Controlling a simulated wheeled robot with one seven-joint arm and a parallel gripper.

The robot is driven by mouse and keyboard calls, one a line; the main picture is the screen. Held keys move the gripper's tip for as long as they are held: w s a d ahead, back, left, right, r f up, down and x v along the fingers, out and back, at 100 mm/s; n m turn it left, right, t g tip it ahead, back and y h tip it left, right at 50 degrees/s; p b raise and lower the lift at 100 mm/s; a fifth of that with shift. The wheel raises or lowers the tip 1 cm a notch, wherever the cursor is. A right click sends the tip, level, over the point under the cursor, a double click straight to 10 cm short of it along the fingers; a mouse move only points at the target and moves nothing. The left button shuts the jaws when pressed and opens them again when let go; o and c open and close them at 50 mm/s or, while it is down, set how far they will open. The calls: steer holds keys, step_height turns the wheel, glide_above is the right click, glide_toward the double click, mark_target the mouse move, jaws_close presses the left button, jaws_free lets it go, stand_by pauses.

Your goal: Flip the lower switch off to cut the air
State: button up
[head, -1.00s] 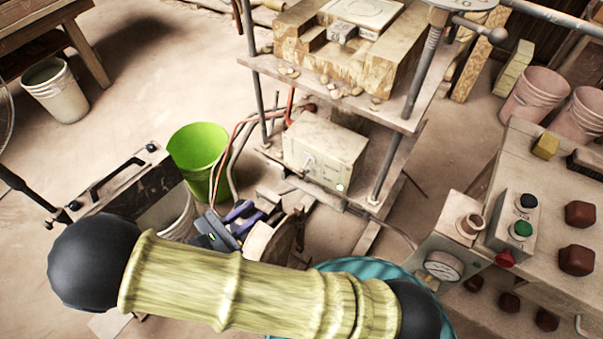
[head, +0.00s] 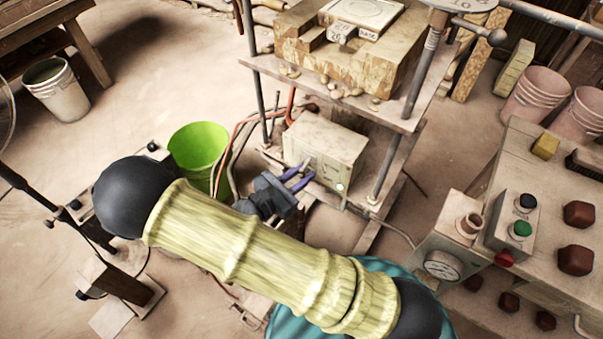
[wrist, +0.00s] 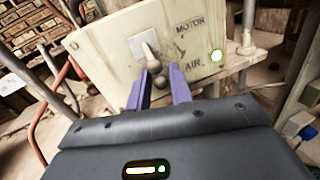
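The pale control box (head: 325,140) sits on the lower shelf of the press. In the wrist view its face carries the words MOTOR and AIR, with an upper lever (wrist: 149,52) on a light plate. A lower knob (wrist: 160,82) shows just below it, beside the AIR label; its base is hidden.
A lime-green bucket (head: 197,146) stands left of the press. Red and pale hoses (head: 232,140) run beside the box. A press post (head: 386,168) rises right of it. A panel with green and black buttons (head: 521,229) stands at the right.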

steer(key=shift+w+d, duration=0.1)
steer(key=shift+d, duration=0.05)
jaws_close()
